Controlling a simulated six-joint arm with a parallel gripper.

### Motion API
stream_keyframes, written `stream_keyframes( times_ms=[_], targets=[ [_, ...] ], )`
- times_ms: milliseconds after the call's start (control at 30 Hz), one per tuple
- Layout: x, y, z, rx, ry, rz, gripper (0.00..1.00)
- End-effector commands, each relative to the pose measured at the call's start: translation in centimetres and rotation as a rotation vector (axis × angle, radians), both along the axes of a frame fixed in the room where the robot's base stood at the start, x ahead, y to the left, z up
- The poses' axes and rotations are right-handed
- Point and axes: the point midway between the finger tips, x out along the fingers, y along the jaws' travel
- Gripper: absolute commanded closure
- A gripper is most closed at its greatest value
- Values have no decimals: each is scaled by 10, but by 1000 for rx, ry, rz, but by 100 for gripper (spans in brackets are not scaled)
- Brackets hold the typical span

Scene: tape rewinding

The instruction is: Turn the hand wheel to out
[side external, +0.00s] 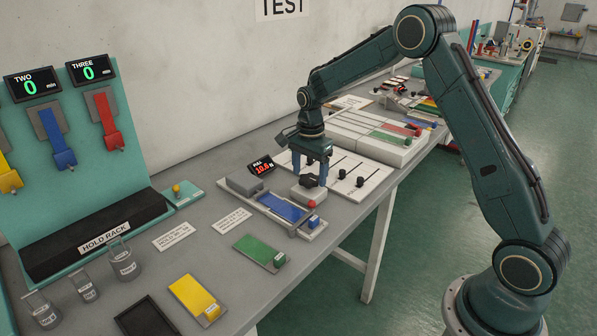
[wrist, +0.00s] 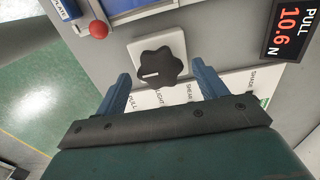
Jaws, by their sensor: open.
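The hand wheel is a black lobed knob (wrist: 160,71) with a white pointer line, on a pale square block (wrist: 143,47). In the side external view the black knob (side external: 309,181) sits just below my gripper (side external: 311,176). In the wrist view my gripper (wrist: 160,88) has its two blue fingers spread apart, with the knob ahead of and between their tips. The fingers appear clear of the knob, though contact is hard to judge. No "out" label is readable by the wheel. A red ball (side external: 312,203) is beside the block.
A display (side external: 261,166) reads PULL 10.6 N. A blue strip (side external: 282,207) lies in a grey fixture beside the wheel. A white panel with black sliders (side external: 360,181) lies behind the wheel. Green (side external: 258,250) and yellow (side external: 197,298) samples lie on the bench in front.

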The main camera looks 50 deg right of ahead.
Motion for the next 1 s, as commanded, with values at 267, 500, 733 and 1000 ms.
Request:
stream_keyframes(
  times_ms=[267,500,733,1000],
  targets=[
    [0,0,35,-1,-3,0,29],
    [1,0,77,-1,-5,-1,29],
    [1,0,111,-1,-4,-1,29],
    [0,0,129,-1,-2,-1,29]
  ],
)
